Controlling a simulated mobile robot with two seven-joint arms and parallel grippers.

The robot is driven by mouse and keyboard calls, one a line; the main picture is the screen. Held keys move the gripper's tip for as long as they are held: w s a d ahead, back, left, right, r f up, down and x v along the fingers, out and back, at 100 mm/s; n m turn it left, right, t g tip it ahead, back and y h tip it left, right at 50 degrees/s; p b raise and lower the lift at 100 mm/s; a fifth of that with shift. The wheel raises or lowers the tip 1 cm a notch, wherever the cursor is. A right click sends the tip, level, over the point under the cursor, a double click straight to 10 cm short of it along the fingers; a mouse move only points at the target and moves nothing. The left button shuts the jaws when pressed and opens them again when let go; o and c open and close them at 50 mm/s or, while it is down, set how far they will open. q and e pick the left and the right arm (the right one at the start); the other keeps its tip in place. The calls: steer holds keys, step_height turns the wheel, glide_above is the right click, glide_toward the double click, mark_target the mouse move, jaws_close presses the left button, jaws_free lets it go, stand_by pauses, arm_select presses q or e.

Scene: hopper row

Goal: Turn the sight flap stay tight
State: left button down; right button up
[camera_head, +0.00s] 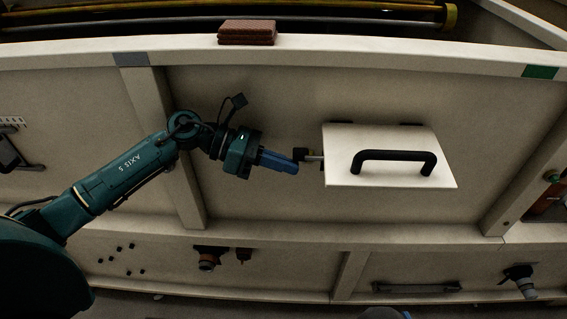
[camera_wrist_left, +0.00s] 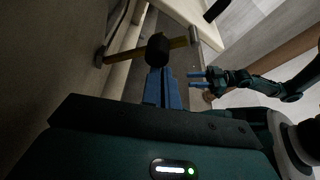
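The sight flap (camera_head: 340,173) is a pale plate with a black bar handle (camera_head: 395,158) on the hopper wall. Its stay is a short rod at the plate's left edge, ending in a black knob (camera_head: 300,153). My left gripper (camera_head: 296,166) is at this knob, its blue fingers pointing right. In the left wrist view the knob (camera_wrist_left: 158,48) sits just beyond the blue fingertips (camera_wrist_left: 161,72), which lie close together and look shut. I cannot tell whether they touch the knob. My right gripper (camera_wrist_left: 193,79) shows farther off, its two fingers apart and empty.
A reddish-brown stack of pads (camera_head: 247,33) lies on the top rail. A green patch (camera_head: 540,72) marks the rail at right. Upright ribs divide the wall. Dark fittings (camera_head: 209,257) and a knob fitting (camera_head: 520,279) are on the lower panels.

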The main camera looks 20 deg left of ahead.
arm_select(q)
step_height(320, 180, down, 12)
steer(key=w+m+t+b, duration=0.2)
steer(key=m+t+b, duration=0.4)
steer(key=m+b, duration=0.5)
steer(key=s+a+r+m, duration=0.1)
steer(key=s+a+r, duration=0.1)
steer(key=s+a, duration=0.3)
steer(key=a, duration=0.3)
steer(key=shift+s+a, duration=0.35)
steer(key=shift+a, duration=0.05)
